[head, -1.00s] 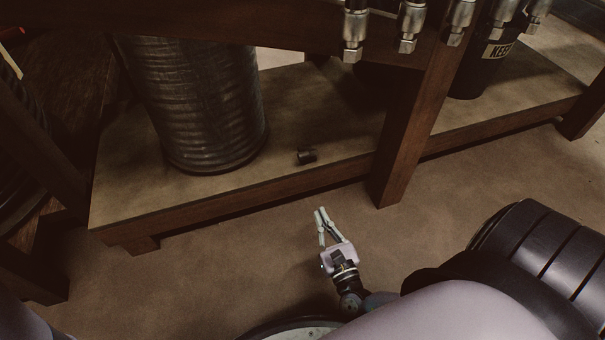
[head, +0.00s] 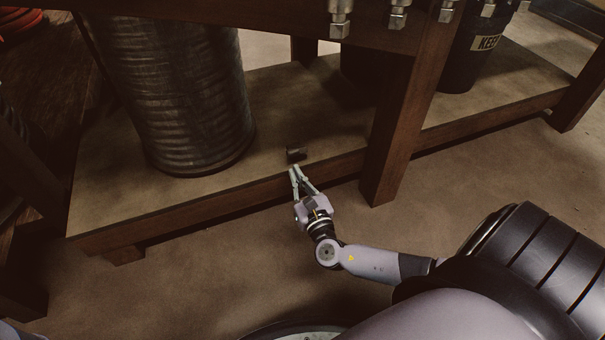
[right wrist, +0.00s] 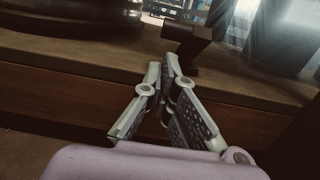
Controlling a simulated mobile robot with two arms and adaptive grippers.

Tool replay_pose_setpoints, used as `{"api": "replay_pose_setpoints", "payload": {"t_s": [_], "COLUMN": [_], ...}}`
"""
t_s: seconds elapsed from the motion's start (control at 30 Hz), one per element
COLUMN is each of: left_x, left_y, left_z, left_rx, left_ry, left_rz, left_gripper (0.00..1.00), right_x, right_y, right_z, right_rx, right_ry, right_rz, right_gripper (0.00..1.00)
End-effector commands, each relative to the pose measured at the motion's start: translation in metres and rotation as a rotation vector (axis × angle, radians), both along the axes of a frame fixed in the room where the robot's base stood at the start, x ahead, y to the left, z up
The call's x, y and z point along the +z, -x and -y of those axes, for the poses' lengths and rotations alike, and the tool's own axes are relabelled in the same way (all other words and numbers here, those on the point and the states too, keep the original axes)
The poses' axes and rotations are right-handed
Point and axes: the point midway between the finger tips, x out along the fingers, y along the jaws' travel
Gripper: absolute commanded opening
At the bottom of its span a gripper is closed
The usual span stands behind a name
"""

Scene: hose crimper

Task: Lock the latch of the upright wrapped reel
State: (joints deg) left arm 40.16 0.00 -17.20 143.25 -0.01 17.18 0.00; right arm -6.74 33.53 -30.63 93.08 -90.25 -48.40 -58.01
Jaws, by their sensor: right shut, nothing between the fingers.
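The upright wrapped reel (head: 185,95) stands on the low wooden shelf at the left of the head view. A small dark latch-like piece (head: 295,154) sits on the shelf near its front edge, to the right of the reel. It also shows in the right wrist view (right wrist: 190,42), just beyond the fingertips. My right gripper (head: 296,168) is shut and empty, its tips just in front of the dark piece; contact cannot be told. The fingers also show in the right wrist view (right wrist: 162,70). My left gripper is not in view.
A table leg (head: 395,140) stands to the right of my right gripper. Metal hose fittings (head: 340,18) hang above. A black bin (head: 465,60) stands at the back right. The floor in front is clear.

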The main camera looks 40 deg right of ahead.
Motion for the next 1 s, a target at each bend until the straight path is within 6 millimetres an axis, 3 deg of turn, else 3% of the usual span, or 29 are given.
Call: {"api": "replay_pose_setpoints", "payload": {"t_s": [0.2, 0.57, 1.0], "left_x": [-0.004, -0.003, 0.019], "left_y": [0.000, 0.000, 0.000], "left_z": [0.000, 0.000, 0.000], "left_rx": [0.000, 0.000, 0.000], "left_ry": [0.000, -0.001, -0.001], "left_rz": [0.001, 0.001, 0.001], "left_gripper": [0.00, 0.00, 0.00], "right_x": [0.011, 0.012, 0.016], "right_y": [-0.008, -0.009, -0.009], "right_z": [0.002, 0.002, 0.002], "right_rx": [0.000, 0.000, 0.000], "right_ry": [0.001, 0.000, -0.010], "right_rz": [-0.001, -0.002, -0.046], "right_gripper": [0.00, 0.00, 0.00]}}
